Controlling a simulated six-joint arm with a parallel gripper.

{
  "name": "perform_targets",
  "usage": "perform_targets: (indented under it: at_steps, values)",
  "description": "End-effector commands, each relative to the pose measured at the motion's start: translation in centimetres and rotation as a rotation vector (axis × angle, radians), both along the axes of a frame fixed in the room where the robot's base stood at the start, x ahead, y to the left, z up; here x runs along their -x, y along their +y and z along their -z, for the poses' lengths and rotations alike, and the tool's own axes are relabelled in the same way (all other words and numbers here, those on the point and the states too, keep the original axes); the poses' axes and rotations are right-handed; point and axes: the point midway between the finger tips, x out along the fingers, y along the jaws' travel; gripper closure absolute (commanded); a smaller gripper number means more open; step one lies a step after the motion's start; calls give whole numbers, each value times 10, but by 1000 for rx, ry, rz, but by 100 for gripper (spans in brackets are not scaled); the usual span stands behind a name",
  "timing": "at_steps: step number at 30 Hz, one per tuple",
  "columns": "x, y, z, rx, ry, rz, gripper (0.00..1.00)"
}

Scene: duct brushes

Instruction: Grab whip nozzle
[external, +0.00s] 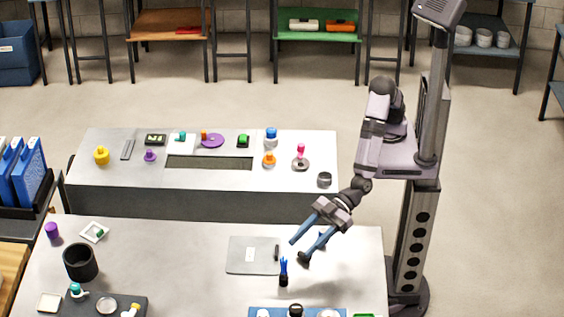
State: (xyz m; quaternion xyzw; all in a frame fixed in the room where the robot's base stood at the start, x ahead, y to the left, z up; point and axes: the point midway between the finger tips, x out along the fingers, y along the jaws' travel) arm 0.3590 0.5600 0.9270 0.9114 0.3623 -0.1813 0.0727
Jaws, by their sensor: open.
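A small upright piece with blue prongs on a dark base (284,273) stands on the near table, and it looks like the whip nozzle, though it is too small to be sure. My gripper (298,250) reaches in from the right over the near table. Its two long blue-grey fingers are spread apart with nothing between them. The fingertips are just above and slightly right of the blue piece in the picture, apart from it. Their height over the table is hard to tell.
A grey plate (246,266) lies left of the blue piece. A blue tray (255,313) with round parts is at the front edge. A black cup (80,262) and a dark tray (138,299) are at left. The far table (110,178) holds several small colourful parts.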

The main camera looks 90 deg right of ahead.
Motion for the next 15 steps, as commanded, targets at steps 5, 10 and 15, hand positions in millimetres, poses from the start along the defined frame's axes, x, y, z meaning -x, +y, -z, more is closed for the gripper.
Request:
perform_targets:
  at_steps: [5, 10, 15]
  values:
    - [0, -1, 44, 3, 1, -1, 55]
    - [0, 0, 63, -2, 0, -1, 55]
    - [-1, 1, 65, -3, 0, 0, 55]
